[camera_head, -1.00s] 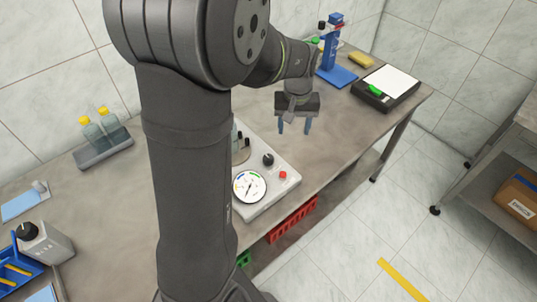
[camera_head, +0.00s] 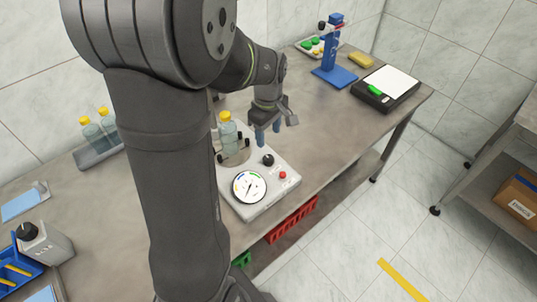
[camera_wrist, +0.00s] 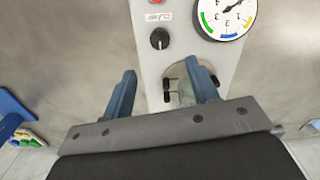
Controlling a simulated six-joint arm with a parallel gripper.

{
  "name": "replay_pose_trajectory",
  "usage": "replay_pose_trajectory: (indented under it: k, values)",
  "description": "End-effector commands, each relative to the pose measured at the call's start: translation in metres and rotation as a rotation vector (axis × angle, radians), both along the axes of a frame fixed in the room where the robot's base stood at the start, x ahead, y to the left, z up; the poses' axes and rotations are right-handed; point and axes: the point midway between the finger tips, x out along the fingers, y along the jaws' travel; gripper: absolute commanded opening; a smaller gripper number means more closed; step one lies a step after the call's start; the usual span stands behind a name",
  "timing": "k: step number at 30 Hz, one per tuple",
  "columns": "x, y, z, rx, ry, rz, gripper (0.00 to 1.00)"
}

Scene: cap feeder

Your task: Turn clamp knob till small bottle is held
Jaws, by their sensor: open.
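A small clear bottle (camera_head: 229,137) with a yellow cap stands upright among dark clamp pegs (camera_head: 246,142) on the grey feeder box (camera_head: 272,196). Whether the pegs touch it cannot be told. The black knob (camera_head: 268,159) sits on the box top, right of the bottle; it also shows in the wrist view (camera_wrist: 159,39). My gripper (camera_head: 268,134) is open and empty above the box's far edge, behind the knob. In the wrist view its fingers (camera_wrist: 162,84) are spread, with the knob beyond them and the bottle partly hidden by the right finger.
A round dial (camera_head: 249,186) and a red button (camera_head: 282,175) lie near the knob. Two more capped bottles stand in a rack (camera_head: 99,155) at left. A blue stand (camera_head: 333,55) and a black scale (camera_head: 388,88) stand farther back. The bench between is clear.

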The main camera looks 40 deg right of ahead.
Motion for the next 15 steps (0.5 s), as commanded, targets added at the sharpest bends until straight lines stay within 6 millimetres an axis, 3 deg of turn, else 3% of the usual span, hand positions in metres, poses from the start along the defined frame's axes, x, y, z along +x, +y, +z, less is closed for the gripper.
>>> replay_pose_trajectory:
  k: [9, 15]
  values:
    - [0.0, 0.0, -0.069, 0.004, 0.002, -0.001, 0.54]
    - [0.0, 0.0, -0.095, 0.002, 0.0, -0.001, 0.54]
